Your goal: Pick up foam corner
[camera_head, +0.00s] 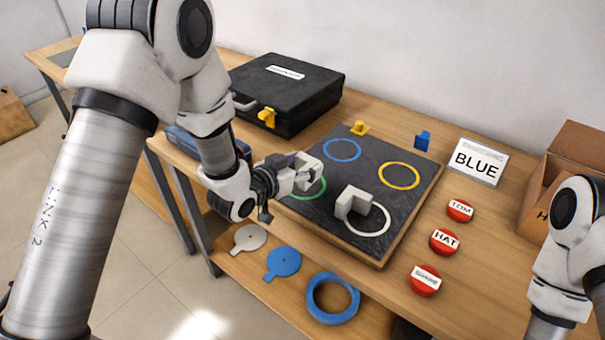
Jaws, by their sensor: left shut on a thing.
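A light grey L-shaped block (352,202), which looks like the foam corner, stands on the dark board (360,175) at the upper left of the white ring. My left gripper (308,176) is over the board's left part, by the green ring, to the left of this block. A gap shows between them in the picture. The left gripper is shut on a small pale piece at its fingers; its shape is hard to make out. My right arm enters at the right edge, and its gripper is out of the picture.
A black case (285,90) stands behind the board. Blue (342,150) and yellow (399,174) rings mark the board. Small yellow and blue pieces stand behind.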

